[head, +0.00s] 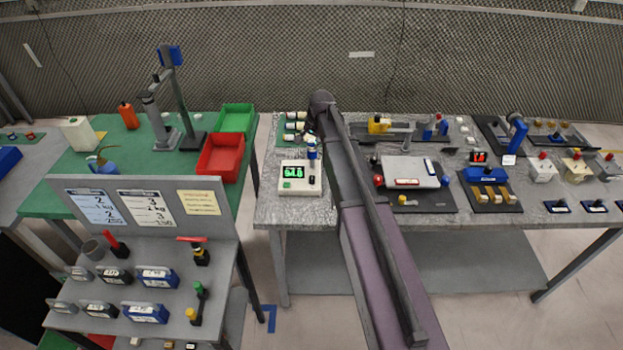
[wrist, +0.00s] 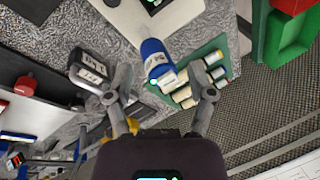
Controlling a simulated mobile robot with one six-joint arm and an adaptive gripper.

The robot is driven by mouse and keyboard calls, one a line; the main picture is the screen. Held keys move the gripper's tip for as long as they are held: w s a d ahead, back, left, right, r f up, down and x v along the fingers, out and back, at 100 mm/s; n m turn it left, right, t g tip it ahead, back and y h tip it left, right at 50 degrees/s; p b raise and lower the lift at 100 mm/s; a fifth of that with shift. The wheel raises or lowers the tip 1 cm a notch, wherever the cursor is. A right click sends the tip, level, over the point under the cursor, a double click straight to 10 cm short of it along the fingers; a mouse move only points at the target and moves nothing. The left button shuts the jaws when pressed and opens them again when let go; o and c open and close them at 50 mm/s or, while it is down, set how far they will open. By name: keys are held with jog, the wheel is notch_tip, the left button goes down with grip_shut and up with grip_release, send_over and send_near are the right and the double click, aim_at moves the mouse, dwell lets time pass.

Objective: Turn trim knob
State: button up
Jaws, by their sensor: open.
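A white instrument (head: 299,178) with a lit green readout stands on the left part of the grey speckled bench. Its corner, with a bit of green display, shows at the top of the wrist view (wrist: 155,12). I cannot make out the trim knob for certain in either view. My gripper (wrist: 165,85) is open and empty, its fingers spread. A blue cylinder with a white label (wrist: 154,58) lies in view between and beyond the fingertips, apart from them as far as I can see. In the head view my arm hides the gripper.
A green tray of small vials (wrist: 202,80) is by the right finger. A dark labelled block (wrist: 88,70) is near the left finger. Red (head: 221,157) and green (head: 236,119) bins stand on the left table. Fixtures crowd the bench right of my arm.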

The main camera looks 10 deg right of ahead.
aim_at(312, 177)
jog(key=s+m+g+h, duration=0.1)
jog(key=s+f+m+g, duration=0.1)
jog(key=s+m, duration=0.1)
jog(key=shift+s+d+g+h, duration=0.15)
jog(key=shift+d+g+h, duration=0.05)
jog(key=shift+g+h, duration=0.2)
jog(key=shift+f, duration=0.1)
notch_tip(312, 177, down, 14)
jog(key=b, duration=1.4)
jog(key=shift+r, duration=0.2)
dwell(0.3)
grip_shut()
